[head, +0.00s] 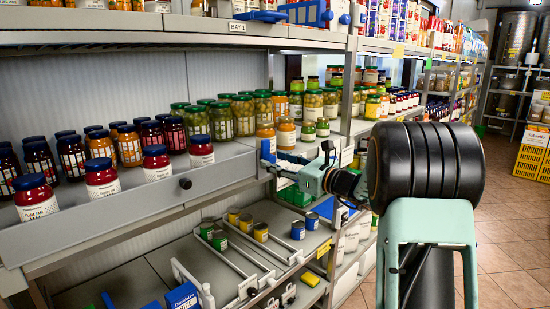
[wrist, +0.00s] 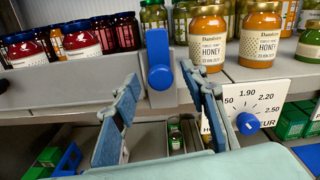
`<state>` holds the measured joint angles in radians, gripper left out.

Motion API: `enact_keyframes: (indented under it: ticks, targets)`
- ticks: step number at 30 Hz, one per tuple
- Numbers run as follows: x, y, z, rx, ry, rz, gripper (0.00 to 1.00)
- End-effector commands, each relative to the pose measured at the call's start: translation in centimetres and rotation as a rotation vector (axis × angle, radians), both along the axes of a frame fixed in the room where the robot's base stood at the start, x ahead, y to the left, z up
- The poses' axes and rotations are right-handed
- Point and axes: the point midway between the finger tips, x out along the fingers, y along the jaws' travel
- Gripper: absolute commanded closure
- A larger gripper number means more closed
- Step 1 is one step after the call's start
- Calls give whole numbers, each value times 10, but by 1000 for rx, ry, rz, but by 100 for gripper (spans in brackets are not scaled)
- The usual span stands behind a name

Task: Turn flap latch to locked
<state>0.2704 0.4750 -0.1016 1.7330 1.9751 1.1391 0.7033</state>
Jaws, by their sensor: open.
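The flap latch is a blue upright bar with a round hub, at the right end of the grey shelf flap; it shows in the wrist view (wrist: 158,48) and small in the head view (head: 266,150). The grey flap (head: 130,205) runs along the shelf front, with a black knob (head: 185,183) on it. My gripper (wrist: 163,82) is open, its blue-grey fingers on either side of the latch in the picture. Nothing is between them but the latch behind; contact cannot be told. In the head view my gripper (head: 287,168) points left at the shelf.
A price dial (wrist: 265,100) with a blue knob (wrist: 247,123) is close right of my gripper. Below is a lower shelf (head: 150,265) with tins and rails. The aisle floor (head: 510,240) is clear on the right.

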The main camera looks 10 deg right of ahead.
Motion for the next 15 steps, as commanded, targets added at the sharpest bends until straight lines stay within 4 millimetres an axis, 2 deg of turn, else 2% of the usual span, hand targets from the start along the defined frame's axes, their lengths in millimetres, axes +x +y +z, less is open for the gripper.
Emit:
enact_keyframes:
  ticks: [4, 12, 15]
  targets:
    - [7, 5, 0, 0, 1, -1, 60]
    - [8, 5, 0, 0, 1, -1, 60]
    - [8, 5, 0, 0, 1, -1, 71]
